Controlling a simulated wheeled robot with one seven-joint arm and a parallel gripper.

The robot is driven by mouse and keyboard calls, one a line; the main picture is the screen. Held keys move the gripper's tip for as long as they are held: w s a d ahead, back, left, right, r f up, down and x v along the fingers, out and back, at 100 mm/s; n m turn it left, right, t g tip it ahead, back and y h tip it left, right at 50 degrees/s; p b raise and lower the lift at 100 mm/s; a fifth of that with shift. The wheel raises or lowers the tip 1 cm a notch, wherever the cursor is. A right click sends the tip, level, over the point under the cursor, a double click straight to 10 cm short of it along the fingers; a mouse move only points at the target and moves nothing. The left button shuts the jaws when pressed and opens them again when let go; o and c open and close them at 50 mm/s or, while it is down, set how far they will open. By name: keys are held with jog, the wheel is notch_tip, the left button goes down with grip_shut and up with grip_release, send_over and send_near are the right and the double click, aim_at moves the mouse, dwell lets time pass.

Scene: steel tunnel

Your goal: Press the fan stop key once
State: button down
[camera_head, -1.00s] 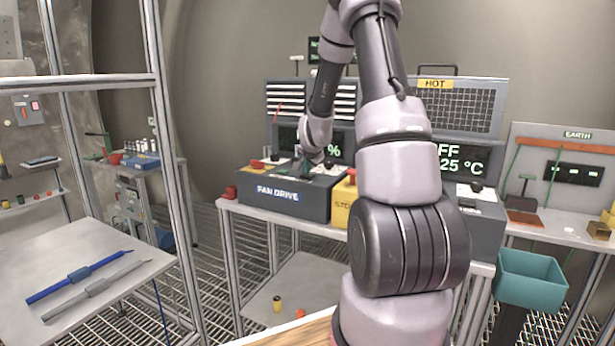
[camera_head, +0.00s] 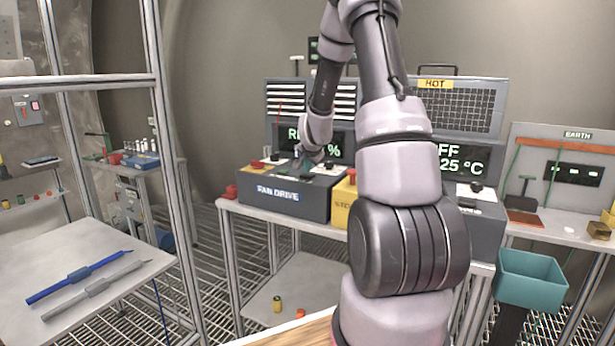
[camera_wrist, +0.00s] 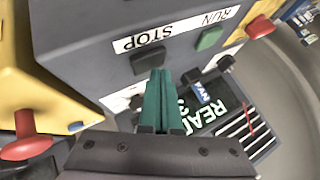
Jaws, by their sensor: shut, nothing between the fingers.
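The fan drive box (camera_head: 284,204) is grey-blue and stands on the bench, with my arm reaching over it. In the wrist view its sloped face carries a dark stop key (camera_wrist: 148,60) beside the STOP label, which appears upside down. A green run key (camera_wrist: 209,39) sits to its right. My gripper (camera_wrist: 161,72) is shut and empty, its green fingertips just beside the stop key's lower right edge. I cannot tell whether they touch it. In the head view my gripper (camera_head: 303,170) is small and partly hides the panel. The drive display (camera_wrist: 208,110) shows green letters starting "REA".
A red button (camera_wrist: 260,27) lies beyond the run key. A yellow box (camera_head: 342,203) with a red knob (camera_wrist: 24,146) stands next to the drive. A heater unit marked HOT (camera_head: 460,110) is to the right. Free space lies above the drive.

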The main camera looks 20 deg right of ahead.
aim_at(307, 176)
jog(key=shift+r, duration=0.35)
jog(key=shift+r, duration=2.55)
jog(key=s+a+r+n+y, duration=0.3)
jog(key=s+a+r+n, duration=0.1)
jog(key=s+a+r, duration=0.8)
jog(key=s+a+r+n, duration=0.2)
jog(key=s, duration=1)
jog(key=s+a+r+n+g+y, duration=0.1)
jog(key=s+a+r+n, duration=0.1)
jog(key=s, duration=0.9)
jog(key=shift+s+a+r+g+y, duration=0.15)
jog(key=shift+s+a+g+y, duration=0.2)
jog(key=shift+a, duration=0.5)
